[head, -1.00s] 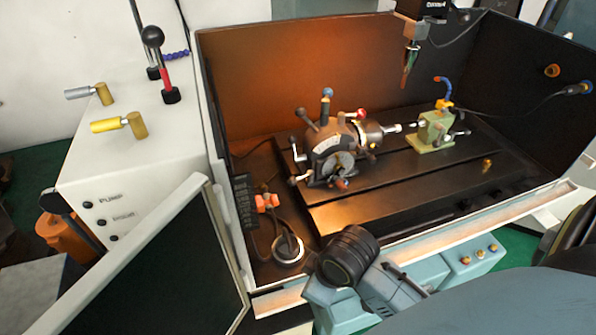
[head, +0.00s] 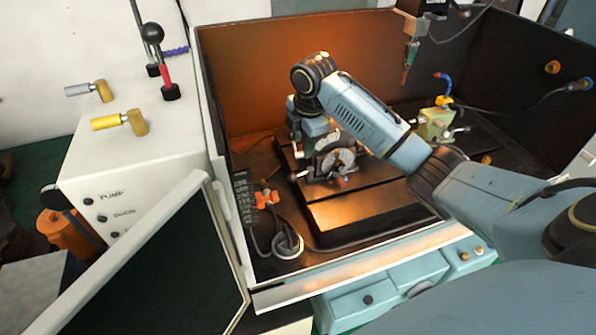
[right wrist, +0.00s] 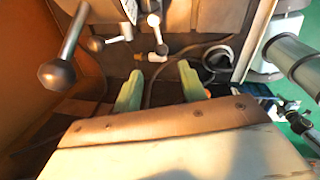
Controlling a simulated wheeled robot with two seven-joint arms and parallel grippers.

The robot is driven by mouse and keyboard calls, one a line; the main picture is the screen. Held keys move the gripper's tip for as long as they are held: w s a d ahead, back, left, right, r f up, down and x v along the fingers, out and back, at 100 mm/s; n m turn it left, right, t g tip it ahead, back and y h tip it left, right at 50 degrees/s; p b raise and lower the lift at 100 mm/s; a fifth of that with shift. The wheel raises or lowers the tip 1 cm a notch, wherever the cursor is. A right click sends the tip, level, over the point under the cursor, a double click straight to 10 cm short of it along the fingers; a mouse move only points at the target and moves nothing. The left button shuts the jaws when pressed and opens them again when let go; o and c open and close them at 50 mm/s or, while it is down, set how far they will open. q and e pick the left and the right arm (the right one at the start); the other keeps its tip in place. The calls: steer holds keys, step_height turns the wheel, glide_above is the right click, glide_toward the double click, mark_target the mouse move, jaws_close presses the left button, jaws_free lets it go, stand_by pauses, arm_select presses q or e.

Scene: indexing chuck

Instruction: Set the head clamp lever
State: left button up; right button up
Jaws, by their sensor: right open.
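The indexing head (head: 338,160) stands on the machine bed, with its round dial showing in the head view and most of its body hidden behind my right arm. My right gripper (head: 312,132) points down over its left side; its fingertips are not clear there. In the right wrist view, the two green fingers of the right gripper (right wrist: 160,73) are apart with nothing gripped between them. A ball-ended lever (right wrist: 62,58) lies to their upper left, and a smaller lever (right wrist: 108,42) and a short pale lever (right wrist: 156,38) lie beyond the fingertips. I cannot tell which is the clamp lever.
The enclosure's back wall (head: 262,75) rises behind the head. A green tailstock (head: 433,123) stands right on the bed, and a coolant nozzle (head: 411,58) hangs above. A hose fitting with an orange part (head: 266,197) sits front left. The bed's front (head: 365,205) is clear.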

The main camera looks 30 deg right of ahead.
mark_target(298, 175)
steer(key=w+f, duration=0.1)
steer(key=f, duration=0.7)
steer(key=w+f+b, duration=0.1)
steer(key=f, duration=0.4)
steer(key=shift+w+d, duration=0.1)
steer(key=shift+w, duration=0.2)
jaws_close()
